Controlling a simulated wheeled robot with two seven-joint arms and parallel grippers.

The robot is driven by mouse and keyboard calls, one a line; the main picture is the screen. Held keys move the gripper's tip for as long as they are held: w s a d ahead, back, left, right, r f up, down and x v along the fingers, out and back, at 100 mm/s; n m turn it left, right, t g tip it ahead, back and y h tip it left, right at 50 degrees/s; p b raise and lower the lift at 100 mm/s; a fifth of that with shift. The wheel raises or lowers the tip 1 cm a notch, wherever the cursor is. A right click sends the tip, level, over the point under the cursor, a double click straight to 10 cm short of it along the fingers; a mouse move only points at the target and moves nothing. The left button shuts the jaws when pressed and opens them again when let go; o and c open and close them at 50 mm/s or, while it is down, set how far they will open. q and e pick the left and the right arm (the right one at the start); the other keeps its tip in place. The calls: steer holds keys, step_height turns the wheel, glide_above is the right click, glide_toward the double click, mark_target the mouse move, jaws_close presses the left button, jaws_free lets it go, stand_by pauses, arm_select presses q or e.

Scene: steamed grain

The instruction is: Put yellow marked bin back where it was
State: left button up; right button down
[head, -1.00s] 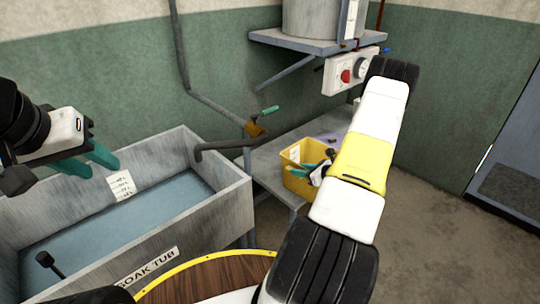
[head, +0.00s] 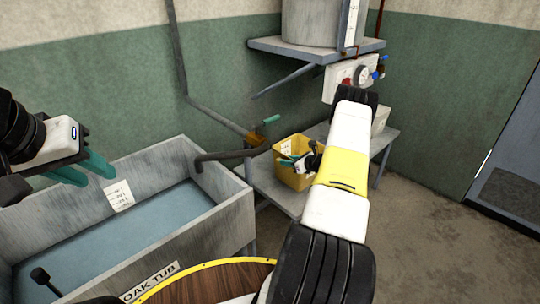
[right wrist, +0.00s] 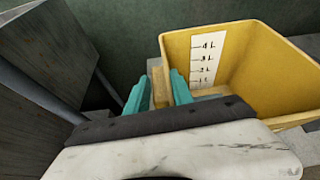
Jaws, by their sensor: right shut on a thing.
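The yellow bin (head: 300,182) is over the grey bench beside the soak tub (head: 238,205); I cannot tell whether its base touches the bench. In the right wrist view the bin (right wrist: 275,70) looks upright and shows a white litre scale inside. My right gripper (right wrist: 157,88) is shut on a yellow tab at the bin's near side. In the head view this gripper (head: 292,160) is at the bin's rim, partly hidden by my own arm. My left gripper (head: 86,170) is open and empty above the left part of the tub.
A dark pipe with a green-handled valve (head: 271,120) ends over the tub, close to the bin's left. A pale bin (head: 381,118) stands at the bench's back right. Bare bench (head: 272,190) shows in front. A control box (head: 350,75) hangs above, under the tank shelf (head: 300,50).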

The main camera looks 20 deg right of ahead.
steer(key=shift+w+f, duration=0.1)
steer(key=shift+w, duration=0.85)
steer(key=shift+w+f, duration=0.15)
steer(key=shift+f, duration=1.7)
steer(key=c, duration=1.1)
jaws_free()
steer(key=v, duration=1.2)
